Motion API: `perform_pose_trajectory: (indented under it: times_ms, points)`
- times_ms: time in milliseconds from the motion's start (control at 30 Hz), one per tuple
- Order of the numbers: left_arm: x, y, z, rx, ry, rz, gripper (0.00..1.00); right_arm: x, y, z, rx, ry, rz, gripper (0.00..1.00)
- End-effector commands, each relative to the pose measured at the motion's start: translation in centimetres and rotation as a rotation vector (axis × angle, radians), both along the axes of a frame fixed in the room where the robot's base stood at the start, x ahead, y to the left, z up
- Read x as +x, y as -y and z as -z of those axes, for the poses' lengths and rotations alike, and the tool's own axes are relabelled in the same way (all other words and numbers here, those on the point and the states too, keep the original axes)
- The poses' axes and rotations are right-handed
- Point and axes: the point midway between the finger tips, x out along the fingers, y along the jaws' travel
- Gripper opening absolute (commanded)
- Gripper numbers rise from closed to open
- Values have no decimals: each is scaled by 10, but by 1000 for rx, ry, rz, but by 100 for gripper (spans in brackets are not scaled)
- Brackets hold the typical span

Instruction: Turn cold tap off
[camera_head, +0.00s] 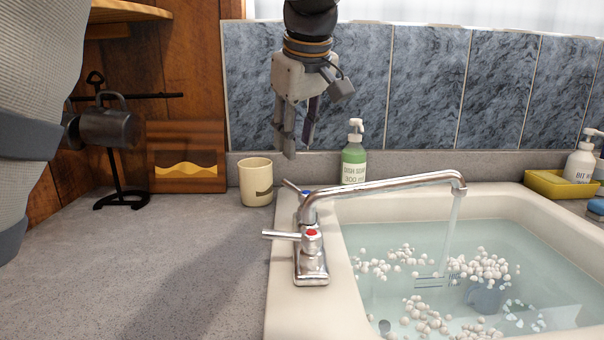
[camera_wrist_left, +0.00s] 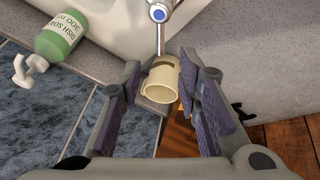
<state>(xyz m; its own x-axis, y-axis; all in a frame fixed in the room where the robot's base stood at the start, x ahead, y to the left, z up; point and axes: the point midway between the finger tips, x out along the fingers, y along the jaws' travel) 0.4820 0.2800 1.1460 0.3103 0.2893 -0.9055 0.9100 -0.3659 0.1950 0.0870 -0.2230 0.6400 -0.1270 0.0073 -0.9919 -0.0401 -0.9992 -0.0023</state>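The chrome faucet (camera_head: 380,188) stands on the left rim of the sink, and water runs from its spout. The cold tap handle (camera_head: 292,187) is the far lever, partly hidden behind the faucet body. In the left wrist view its blue-marked cap (camera_wrist_left: 158,14) shows at the top. The near handle (camera_head: 311,237) has a red cap. My left gripper (camera_head: 296,148) points down above and behind the cold tap, apart from it. In the left wrist view its fingers (camera_wrist_left: 160,70) are spread with nothing held between them. My right gripper is out of view.
A cream mug (camera_head: 255,182) stands left of the faucet, below my left gripper; it also shows in the wrist view (camera_wrist_left: 160,84). A green soap bottle (camera_head: 354,160) stands behind the sink. The sink (camera_head: 300,312) holds foamy water.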

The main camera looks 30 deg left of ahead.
Motion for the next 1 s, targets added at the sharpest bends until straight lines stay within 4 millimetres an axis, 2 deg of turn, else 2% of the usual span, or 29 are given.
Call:
perform_pose_trajectory:
  times_ms: [33, 200, 400, 533, 767, 900, 1000]
  points:
    - [3, -4, 13, -2, -8, -1, 31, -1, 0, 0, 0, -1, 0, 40]
    - [17, -16, 55, -3, -7, 0, 31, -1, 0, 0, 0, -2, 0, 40]
    - [28, -27, 85, -2, -2, 0, 31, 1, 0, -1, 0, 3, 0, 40]
    - [31, -29, 93, -1, -1, 1, 31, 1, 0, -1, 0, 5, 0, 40]
    - [32, -29, 94, -1, -1, 1, 31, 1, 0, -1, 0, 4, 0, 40]
    - [31, -29, 93, -1, -1, 1, 0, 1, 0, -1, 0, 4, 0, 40]
    - [31, -29, 93, -1, -1, 1, 0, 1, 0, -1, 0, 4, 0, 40]
